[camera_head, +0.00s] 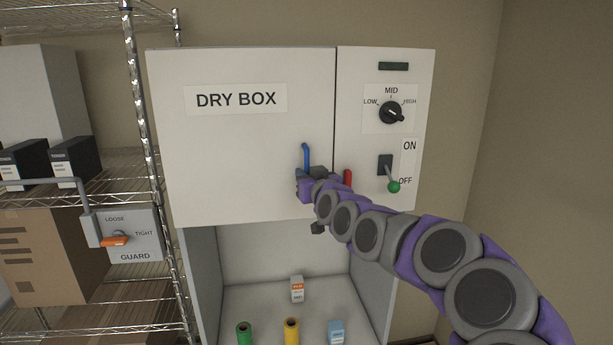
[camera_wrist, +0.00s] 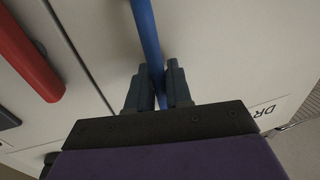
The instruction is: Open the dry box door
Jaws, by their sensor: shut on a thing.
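The dry box door (camera_head: 240,140) is a white panel labelled DRY BOX. It looks level with the control panel beside it, with a thin dark seam between them. A blue bar handle (camera_head: 306,155) stands near the door's lower right corner. My gripper (camera_head: 308,180) is at this handle and partly hides its lower part. In the wrist view the two dark fingers (camera_wrist: 158,82) of my gripper are shut around the blue handle (camera_wrist: 147,30), one on each side.
The control panel (camera_head: 355,85) has a dial (camera_head: 391,112), a green-tipped switch (camera_head: 393,186) and a red handle (camera_head: 348,178) close to my gripper. Below the door is an open bay (camera_head: 265,260) with several small items. A wire shelf (camera_head: 140,100) with a GUARD lever box stands left.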

